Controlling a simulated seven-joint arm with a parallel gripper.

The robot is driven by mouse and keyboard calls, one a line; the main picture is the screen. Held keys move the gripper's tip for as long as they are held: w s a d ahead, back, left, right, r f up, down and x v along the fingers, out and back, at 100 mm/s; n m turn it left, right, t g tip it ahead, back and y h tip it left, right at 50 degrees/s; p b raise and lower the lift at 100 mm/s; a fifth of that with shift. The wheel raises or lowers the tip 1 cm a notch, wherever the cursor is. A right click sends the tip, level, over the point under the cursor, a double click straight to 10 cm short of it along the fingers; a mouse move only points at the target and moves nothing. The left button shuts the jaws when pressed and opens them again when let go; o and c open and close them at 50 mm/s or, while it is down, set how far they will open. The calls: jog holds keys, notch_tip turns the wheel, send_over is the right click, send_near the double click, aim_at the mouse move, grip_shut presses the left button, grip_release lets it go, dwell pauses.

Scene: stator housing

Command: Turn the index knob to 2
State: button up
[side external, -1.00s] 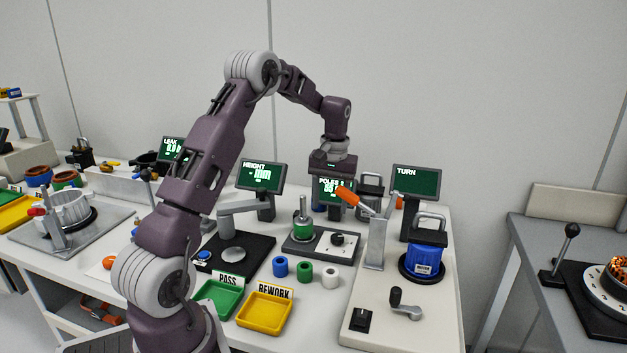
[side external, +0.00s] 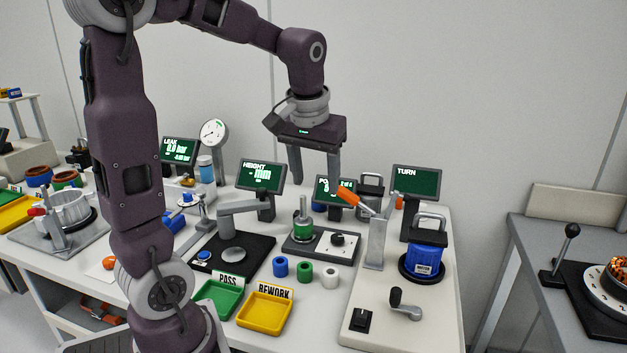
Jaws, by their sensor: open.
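A black knob (side external: 338,240) sits on a white dial plate (side external: 345,252) at the right of a dark grey fixture base; it looks like the index knob. The dial's marks are too small to read. A green ring part (side external: 303,230) stands around a metal post on the same base, left of the knob. My gripper (side external: 314,182) is open and empty, with its two fingers pointing down. In the picture it hangs above the knob and the post, clear of both. One finger partly covers the POLES display (side external: 326,190) behind the fixture.
An orange-handled lever (side external: 347,196) on a metal stand (side external: 376,245) rises right of the knob. Blue, green and white rings (side external: 305,272) lie in front. A green tray (side external: 218,300) and a yellow tray (side external: 265,310) stand nearer. A blue housing (side external: 425,260) sits at right.

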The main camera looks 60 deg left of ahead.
jog(key=shift+m+t, duration=0.4)
jog(key=shift+m, duration=0.3)
jog(key=s+d, duration=0.1)
jog(key=s+d+r, duration=0.1)
jog(key=d, duration=0.1)
jog(key=shift+s+d, duration=0.1)
jog(key=shift+d, duration=0.2)
jog(key=s+d+f+m+t+h, duration=0.1)
jog(key=s+d+m+t+h, duration=0.1)
jog(key=s+d+m, duration=0.4)
jog(key=s+d, duration=0.5)
jog(key=s, duration=0.2)
jog(key=shift+d+f+t, duration=0.15)
jog(key=shift+f+t, duration=0.05)
jog(key=shift+t, duration=0.2)
